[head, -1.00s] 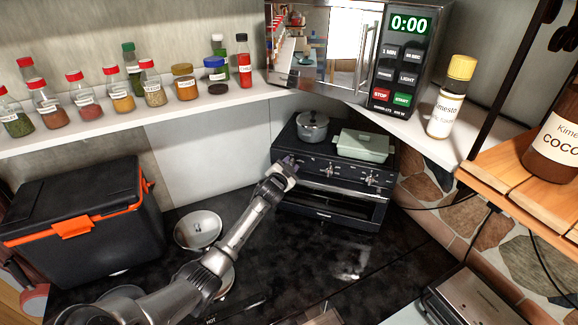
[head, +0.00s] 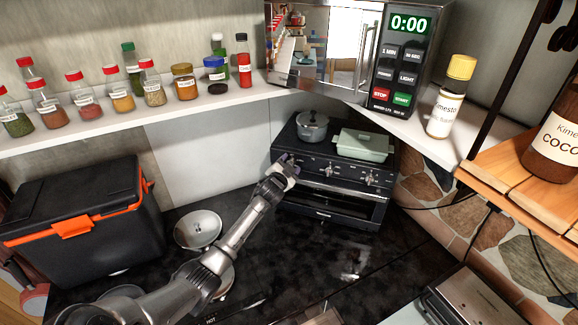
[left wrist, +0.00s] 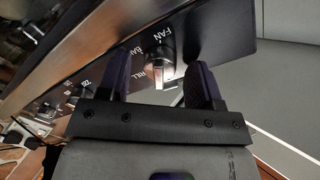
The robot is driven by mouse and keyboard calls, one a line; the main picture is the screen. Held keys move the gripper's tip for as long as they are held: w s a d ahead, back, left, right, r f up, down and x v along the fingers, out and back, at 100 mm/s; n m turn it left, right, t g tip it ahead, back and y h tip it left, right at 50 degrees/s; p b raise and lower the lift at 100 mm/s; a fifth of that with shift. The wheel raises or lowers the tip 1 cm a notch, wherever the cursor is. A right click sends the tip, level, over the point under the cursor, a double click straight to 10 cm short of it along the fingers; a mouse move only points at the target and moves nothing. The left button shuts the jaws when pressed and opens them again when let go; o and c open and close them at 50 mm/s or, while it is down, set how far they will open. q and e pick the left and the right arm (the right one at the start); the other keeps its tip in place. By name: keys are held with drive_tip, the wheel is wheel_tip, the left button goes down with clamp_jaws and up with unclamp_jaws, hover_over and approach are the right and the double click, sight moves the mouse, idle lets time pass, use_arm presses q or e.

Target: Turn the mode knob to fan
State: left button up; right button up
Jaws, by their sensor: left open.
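The mode knob (left wrist: 158,68) is a small metallic knob on the oven's dark front panel. Labels reading FAN, part of another word and the end of GRILL are printed around it. My left gripper (left wrist: 161,74) is open, with one dark finger on each side of the knob; I cannot tell whether either touches it. Which label the knob points to is unclear. In the head view, my left gripper (head: 287,163) is at the left end of the black toaster oven's (head: 325,214) control panel and hides this knob. My right gripper is not in view.
Other knobs (head: 371,180) sit further right on the panel. A lidded pot (head: 312,126) and a pale green dish (head: 362,146) stand on the oven. A microwave (head: 398,55) and a shelf of spice jars (head: 123,102) are above. A black cooler (head: 80,215) stands left.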

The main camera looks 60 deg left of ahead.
use_arm(q)
drive_tip(key=b+v, duration=0.2)
drive_tip(key=v, duration=1.1)
drive_tip(key=shift+s+d, duration=0.3)
idle(0.5)
